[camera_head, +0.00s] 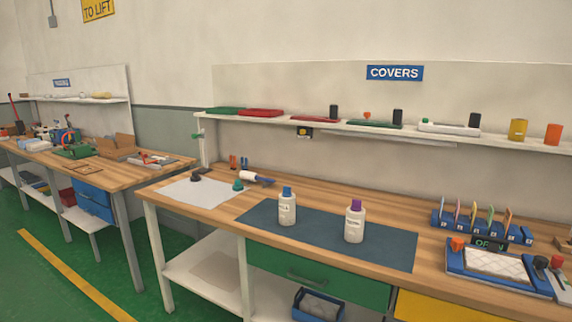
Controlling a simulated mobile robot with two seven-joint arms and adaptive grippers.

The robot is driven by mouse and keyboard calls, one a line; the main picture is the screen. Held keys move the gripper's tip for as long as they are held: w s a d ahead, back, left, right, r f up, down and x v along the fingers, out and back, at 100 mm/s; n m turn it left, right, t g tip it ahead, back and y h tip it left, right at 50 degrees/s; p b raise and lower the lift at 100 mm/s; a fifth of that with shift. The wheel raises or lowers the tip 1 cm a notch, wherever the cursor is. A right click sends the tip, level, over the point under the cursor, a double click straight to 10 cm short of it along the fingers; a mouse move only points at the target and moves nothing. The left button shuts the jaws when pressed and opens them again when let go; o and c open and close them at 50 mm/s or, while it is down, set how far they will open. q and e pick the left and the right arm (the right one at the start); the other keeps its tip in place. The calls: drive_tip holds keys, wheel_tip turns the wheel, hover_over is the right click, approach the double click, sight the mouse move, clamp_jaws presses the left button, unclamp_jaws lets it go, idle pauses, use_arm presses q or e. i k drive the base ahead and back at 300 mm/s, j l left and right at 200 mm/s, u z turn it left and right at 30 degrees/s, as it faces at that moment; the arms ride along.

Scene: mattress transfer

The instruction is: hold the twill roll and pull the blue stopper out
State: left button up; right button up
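Two white, bottle-shaped rolls stand upright on the dark blue mat (324,237) on the near workbench. The left one (287,210) has a blue stopper (287,190) seated in its top; its label is too small to read surely, but its blue stopper fits the twill roll. The right one (354,226) has a purple stopper (356,204) in its top and a small label. The two stand apart, with bare mat between them. Neither of my grippers is in view, and nothing touches either roll.
A white sheet (200,195) lies left of the mat with small dark and green items by it. A rack of coloured cards (480,222) and a blue tray with a quilted pad (495,262) stand at right. A loaded shelf (330,126) runs behind.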

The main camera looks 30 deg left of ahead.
sight(287, 191)
drive_tip(key=i+j+z, duration=0.1)
drive_tip(key=j, duration=0.6)
drive_tip(key=i+j+z, duration=0.15)
drive_tip(key=j, duration=0.55)
drive_tip(key=i+j+z, duration=0.1)
drive_tip(key=j, duration=0.65)
drive_tip(key=i+j+z, duration=0.15)
drive_tip(key=j, duration=0.55)
